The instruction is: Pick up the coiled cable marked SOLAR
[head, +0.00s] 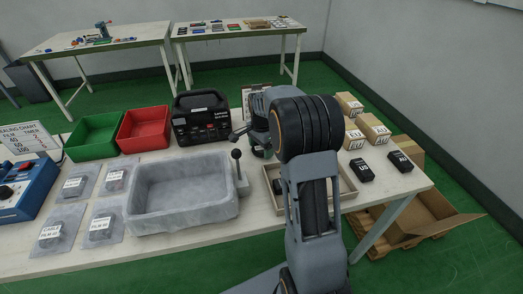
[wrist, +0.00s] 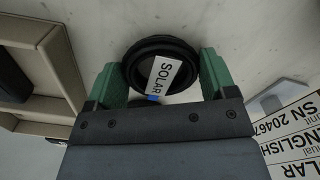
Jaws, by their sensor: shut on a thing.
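The coiled cable (wrist: 160,72) is a black ring with a white label reading SOLAR, seen in the wrist view. My gripper (wrist: 161,62) is shut on it, with one green finger against each side of the coil. The light tabletop shows behind the coil; I cannot tell whether the coil touches it. In the head view my gripper (head: 259,147) is at the table's far side, right of the black power station (head: 201,117). My arm hides the cable there.
A wooden tray (head: 348,190) is at the table's right, near several labelled cartons (head: 373,127) and two black boxes. A grey basin (head: 180,190) and red (head: 144,128) and green (head: 93,137) bins stand left.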

